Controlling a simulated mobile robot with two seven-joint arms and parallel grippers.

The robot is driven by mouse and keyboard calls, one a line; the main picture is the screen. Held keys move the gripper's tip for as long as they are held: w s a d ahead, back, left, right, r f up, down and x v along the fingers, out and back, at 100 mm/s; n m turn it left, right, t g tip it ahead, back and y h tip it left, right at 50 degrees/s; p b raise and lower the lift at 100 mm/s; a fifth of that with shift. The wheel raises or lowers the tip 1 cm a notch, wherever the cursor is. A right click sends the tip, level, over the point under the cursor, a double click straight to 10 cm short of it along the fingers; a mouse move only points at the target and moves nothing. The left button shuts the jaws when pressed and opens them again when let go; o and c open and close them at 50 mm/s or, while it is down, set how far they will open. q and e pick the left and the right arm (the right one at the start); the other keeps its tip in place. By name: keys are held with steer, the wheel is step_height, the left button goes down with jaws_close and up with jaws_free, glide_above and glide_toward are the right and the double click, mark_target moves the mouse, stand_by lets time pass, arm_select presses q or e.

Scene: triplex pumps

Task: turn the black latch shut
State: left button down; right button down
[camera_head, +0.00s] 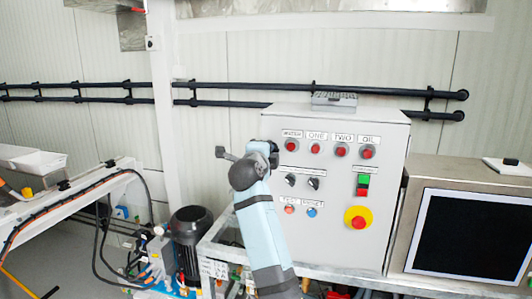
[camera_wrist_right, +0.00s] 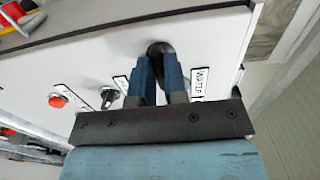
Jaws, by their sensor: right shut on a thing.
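The black latch (camera_wrist_right: 158,47) is a dark rounded piece near the edge of the light panel in the right wrist view. My right gripper (camera_wrist_right: 160,72) has its blue fingers on either side of it, shut on it. In the head view my right gripper (camera_head: 265,150) is at the left edge of the grey control box (camera_head: 335,235) and covers the latch. How far the latch is turned cannot be told. My left gripper is in neither view.
The box front has several red lamps (camera_head: 315,148) on top, black rotary switches (camera_head: 313,184), a green button (camera_head: 363,179) and a yellow emergency stop (camera_head: 357,218). A dark screen (camera_head: 470,235) stands to the right. A black motor (camera_head: 190,235) stands lower left.

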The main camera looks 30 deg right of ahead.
stand_by(0.4)
steer(key=c, duration=1.2)
jaws_free()
steer(key=shift+o, duration=0.2)
steer(key=b+v, duration=0.3)
steer(key=v, duration=1)
steer(key=shift+s+a+b, duration=0.3)
steer(key=shift+b, duration=0.05)
steer(key=shift+f, duration=0.1)
